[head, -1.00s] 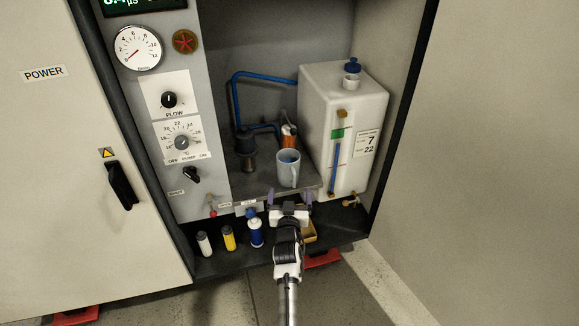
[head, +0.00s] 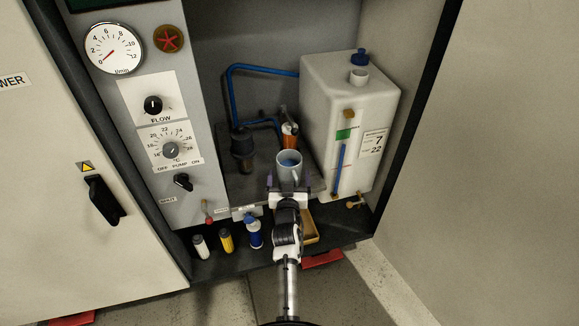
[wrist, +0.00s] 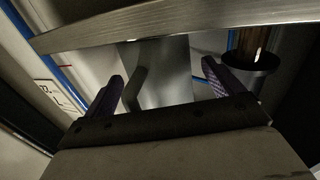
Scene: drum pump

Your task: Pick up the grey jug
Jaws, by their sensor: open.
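Neither finger is seen touching the jug. How deep the jug sits between them is hard to tell.
A white tank (head: 325,110) stands close right of the jug. Several bottles, including a blue-and-white one (head: 254,232), and a yellowish tray (head: 312,225) stand below the shelf.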

